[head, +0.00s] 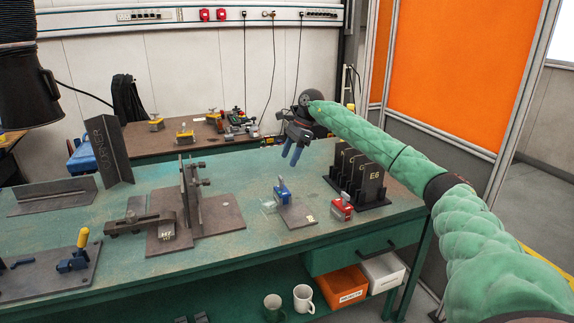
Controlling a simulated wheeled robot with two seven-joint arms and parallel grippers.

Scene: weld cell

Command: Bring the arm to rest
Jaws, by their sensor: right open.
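My right arm (385,155) in its green sleeve reaches in from the right over the green table. My right gripper (292,152) hangs at its end with two blue fingers pointing down. It is open and empty, above the rear part of the table. Below and in front of it, a blue-topped clamp (282,192) stands on a small steel plate (298,215), apart from the fingers. My left gripper is not in view.
A black rack of plates (360,178) and a red block (342,208) stand right of the gripper. Steel angle fixtures (200,205) fill the table's middle. A dark hood (25,90) hangs upper left. An orange bin (342,287) and mugs sit below.

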